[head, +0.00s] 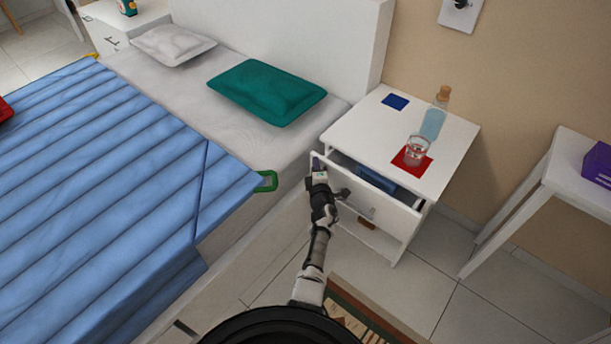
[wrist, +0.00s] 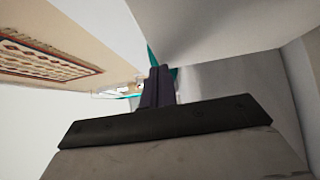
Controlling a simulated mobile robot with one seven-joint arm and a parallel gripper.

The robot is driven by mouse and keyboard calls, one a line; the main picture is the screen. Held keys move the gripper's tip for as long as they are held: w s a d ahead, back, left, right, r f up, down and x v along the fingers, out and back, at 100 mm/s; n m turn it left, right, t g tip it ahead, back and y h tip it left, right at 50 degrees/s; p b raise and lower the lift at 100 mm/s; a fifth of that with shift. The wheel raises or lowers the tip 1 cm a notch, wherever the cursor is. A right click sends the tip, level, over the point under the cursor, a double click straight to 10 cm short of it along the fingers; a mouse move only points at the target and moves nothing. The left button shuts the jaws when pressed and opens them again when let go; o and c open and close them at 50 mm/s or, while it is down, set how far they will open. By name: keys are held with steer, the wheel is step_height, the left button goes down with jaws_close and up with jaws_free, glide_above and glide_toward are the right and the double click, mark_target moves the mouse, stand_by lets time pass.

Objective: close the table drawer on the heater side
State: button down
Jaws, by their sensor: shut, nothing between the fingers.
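The white bedside table (head: 445,165) stands right of the bed. Its upper drawer (head: 395,212) is pulled partly out, and a dark blue item (head: 375,179) shows inside. My gripper (head: 316,162) is at the left end of the drawer front, near its top edge. Its fingers are shut together and empty; they also show in the wrist view (wrist: 158,86), close to pale surfaces. I cannot tell whether they touch the drawer. My wrist hides part of the drawer's left end. No heater can be made out.
A glass of water (head: 417,149) on a red mat, a corked bottle (head: 434,120) and a blue square (head: 395,102) are on the tabletop. The bed (head: 250,215) is close on the left. A white side table (head: 575,180) stands right; tiled floor between is clear.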

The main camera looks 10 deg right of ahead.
mark_target(322, 160)
steer(key=shift+w+d+b, duration=0.45)
steer(key=shift+w+d, duration=0.5)
steer(key=shift+d, duration=0.25)
steer(key=shift+a+f, duration=0.1)
steer(key=shift+a, duration=0.05)
